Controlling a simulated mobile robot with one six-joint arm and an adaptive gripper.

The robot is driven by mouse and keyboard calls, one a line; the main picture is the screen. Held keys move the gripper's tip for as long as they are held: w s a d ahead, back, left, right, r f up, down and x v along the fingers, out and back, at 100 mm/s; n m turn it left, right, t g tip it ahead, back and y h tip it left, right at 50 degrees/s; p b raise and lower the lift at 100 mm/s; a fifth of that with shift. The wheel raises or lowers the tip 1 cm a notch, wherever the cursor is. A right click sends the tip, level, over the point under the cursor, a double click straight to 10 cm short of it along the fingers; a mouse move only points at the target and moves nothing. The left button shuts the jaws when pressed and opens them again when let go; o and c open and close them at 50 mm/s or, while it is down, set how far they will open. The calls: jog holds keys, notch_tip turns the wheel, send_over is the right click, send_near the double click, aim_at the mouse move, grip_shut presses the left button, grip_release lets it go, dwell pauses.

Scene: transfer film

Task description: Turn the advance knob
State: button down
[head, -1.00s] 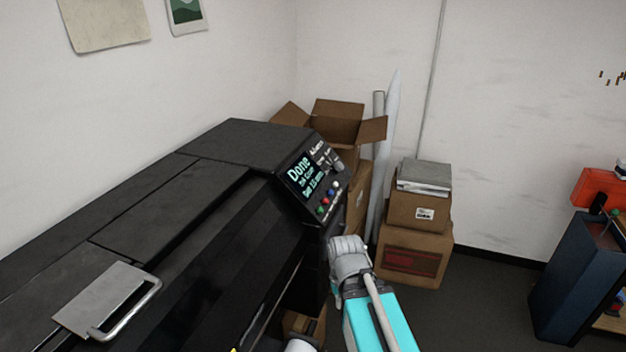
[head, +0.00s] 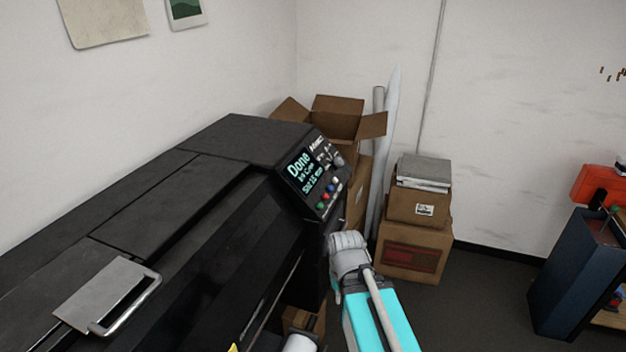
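The black printer (head: 140,200) fills the left side. Its control panel at the right end has a screen (head: 307,172) reading "Done" in cyan, with smaller lines below. The advance knob (head: 339,160) is a small grey knob at the panel's upper right, near blurred white lettering. Several coloured buttons (head: 327,194) sit below the screen. My arm, grey and turquoise, reaches up from the bottom, below and right of the panel. Its grey end (head: 347,243) is apart from the knob. The gripper's fingers cannot be made out.
Cardboard boxes (head: 414,249) are stacked on the floor behind my arm. An open box (head: 338,118) and tall rolls (head: 388,140) stand behind the panel. A dark blue bin (head: 570,275) is at the right.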

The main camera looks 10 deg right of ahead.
notch_tip(320, 180, down, 15)
jog(key=b, duration=1.5)
jog(key=shift+s, duration=0.1)
